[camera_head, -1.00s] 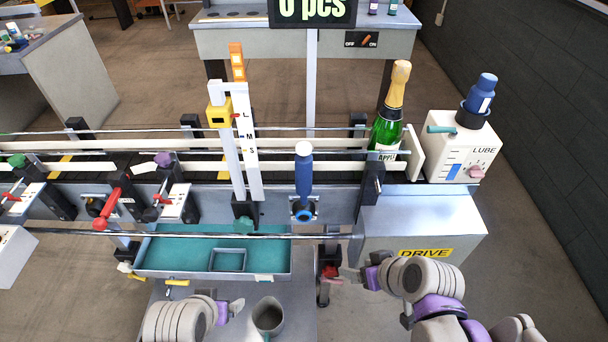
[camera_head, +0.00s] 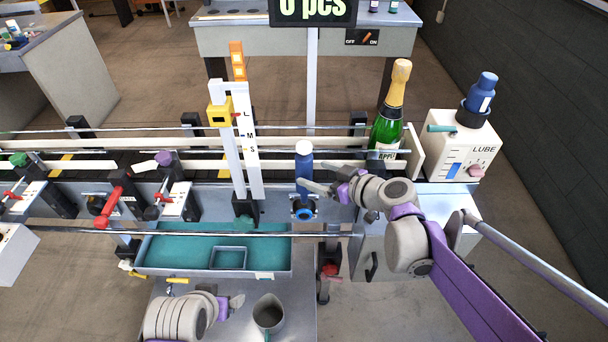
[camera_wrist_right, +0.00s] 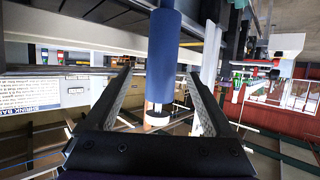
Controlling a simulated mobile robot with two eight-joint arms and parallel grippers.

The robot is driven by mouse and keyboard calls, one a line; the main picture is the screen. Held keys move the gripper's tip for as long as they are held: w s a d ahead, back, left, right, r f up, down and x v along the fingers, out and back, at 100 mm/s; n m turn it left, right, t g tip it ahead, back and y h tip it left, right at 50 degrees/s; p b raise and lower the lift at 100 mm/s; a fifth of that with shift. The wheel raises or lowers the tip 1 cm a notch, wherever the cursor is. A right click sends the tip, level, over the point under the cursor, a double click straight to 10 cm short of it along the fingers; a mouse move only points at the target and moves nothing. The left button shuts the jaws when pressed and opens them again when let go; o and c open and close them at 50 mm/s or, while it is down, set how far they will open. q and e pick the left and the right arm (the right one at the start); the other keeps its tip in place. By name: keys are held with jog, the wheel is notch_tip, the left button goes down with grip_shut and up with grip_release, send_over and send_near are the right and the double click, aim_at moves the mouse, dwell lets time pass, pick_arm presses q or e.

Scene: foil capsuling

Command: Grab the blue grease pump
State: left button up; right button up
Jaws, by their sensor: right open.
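The blue grease pump (camera_head: 303,172) stands upright on the front rail of the machine. It has a blue cylindrical body, a white knob on top and a bright blue ring at its foot. My right gripper (camera_head: 325,182) is open just right of the pump in the head view. In the right wrist view the pump (camera_wrist_right: 163,55) shows between the two spread fingers of the right gripper (camera_wrist_right: 157,73), its white end toward the bottom of the picture. I see no clear contact. My left gripper (camera_head: 232,304) is low, near the grey jug; its jaw state is unclear.
A green bottle (camera_head: 386,130) with a gold top stands behind my right arm. A white LUBE box (camera_head: 455,150) holding a blue bottle (camera_head: 482,92) is at right. A white gauge post (camera_head: 248,150) rises left of the pump. A grey jug (camera_head: 268,314) stands below the teal tray (camera_head: 180,250).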

aim_at(310, 172)
jog(key=x, duration=0.5)
jog(key=shift+a, duration=0.2)
grip_shut()
